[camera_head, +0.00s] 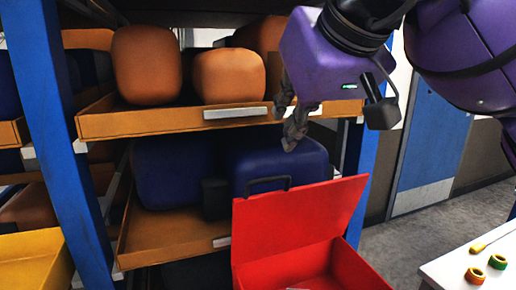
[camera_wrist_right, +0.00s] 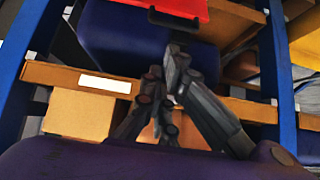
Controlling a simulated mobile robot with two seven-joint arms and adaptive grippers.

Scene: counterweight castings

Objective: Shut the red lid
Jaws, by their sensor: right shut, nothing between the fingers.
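The red lid (camera_head: 300,212) stands raised and tilted on the open red box (camera_head: 350,268) in the head view. A dark handle (camera_head: 268,182) is on its upper edge. My right gripper (camera_head: 289,126) is above the lid, in front of the shelves, apart from the lid, shut and empty. In the right wrist view, the fingers of my right gripper (camera_wrist_right: 166,82) show in the middle. A strip of the red lid (camera_wrist_right: 185,6) and its handle (camera_wrist_right: 172,18) are at the top edge there. The box's lower part is cut off in the head view. My left gripper is not in view.
A blue-framed shelf unit (camera_head: 60,130) holds orange rounded castings (camera_head: 147,65) above and dark blue ones (camera_head: 285,160) below, behind the lid. A white table (camera_head: 450,270) with small rings stands at lower right. A yellow bin (camera_head: 30,262) is at lower left.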

